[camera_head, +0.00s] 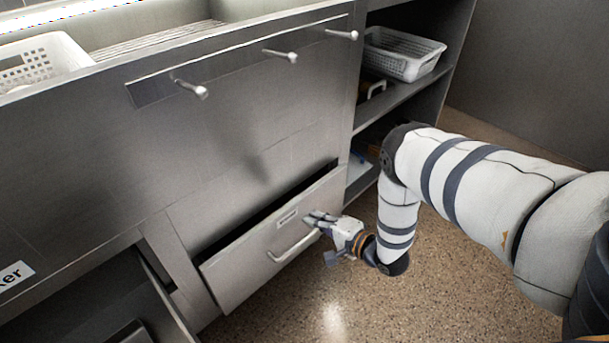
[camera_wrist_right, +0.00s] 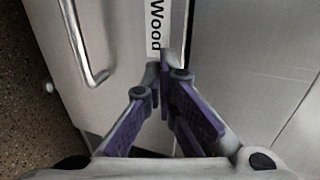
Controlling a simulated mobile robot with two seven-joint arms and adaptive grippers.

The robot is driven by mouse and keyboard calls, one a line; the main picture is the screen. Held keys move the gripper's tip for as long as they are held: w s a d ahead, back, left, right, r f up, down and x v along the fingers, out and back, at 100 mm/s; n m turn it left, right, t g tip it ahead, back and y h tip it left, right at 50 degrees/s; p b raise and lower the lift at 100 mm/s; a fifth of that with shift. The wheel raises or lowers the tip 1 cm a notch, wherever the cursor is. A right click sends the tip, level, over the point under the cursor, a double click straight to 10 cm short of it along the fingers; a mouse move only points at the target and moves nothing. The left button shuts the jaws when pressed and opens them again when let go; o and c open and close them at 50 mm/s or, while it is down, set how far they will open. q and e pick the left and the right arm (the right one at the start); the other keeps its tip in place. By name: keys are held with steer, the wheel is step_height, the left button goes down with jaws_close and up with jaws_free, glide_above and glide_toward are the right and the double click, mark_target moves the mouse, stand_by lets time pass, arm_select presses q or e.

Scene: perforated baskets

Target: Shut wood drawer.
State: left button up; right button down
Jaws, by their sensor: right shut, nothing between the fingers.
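The wood drawer (camera_head: 240,270) is a grey metal drawer low in the cabinet. It stands partly open, with a dark gap along its top edge. Its bar handle (camera_head: 293,246) is on the front, below a small label. In the right wrist view the label (camera_wrist_right: 156,25) reads "Wood", and the handle (camera_wrist_right: 84,45) is to its left. My right gripper (camera_head: 313,217) is shut and empty, its fingertips at the drawer front near the label and the handle's right end. The fingertips (camera_wrist_right: 165,68) overlap the label's lower end; I cannot tell whether they touch. My left gripper is not in view.
Another drawer (camera_head: 168,305) stands open at the lower left. Knobs (camera_head: 281,55) stick out from the panel above. Shelves on the right hold a white perforated basket (camera_head: 402,68); another basket (camera_head: 62,56) sits on top at left. The speckled floor (camera_head: 350,310) in front is clear.

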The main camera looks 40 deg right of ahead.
mark_target(296, 205)
steer(key=shift+w+a, duration=0.1)
steer(key=shift+w, duration=1.75)
steer(key=b+x, duration=0.1)
steer(key=x, duration=0.1)
steer(key=r+b+x, duration=0.1)
steer(key=x, duration=0.1)
steer(key=shift+w+b, duration=0.15)
steer(key=shift+b, duration=0.15)
steer(key=shift+w, duration=0.35)
steer(key=shift+r, duration=0.2)
steer(key=shift+a, duration=0.1)
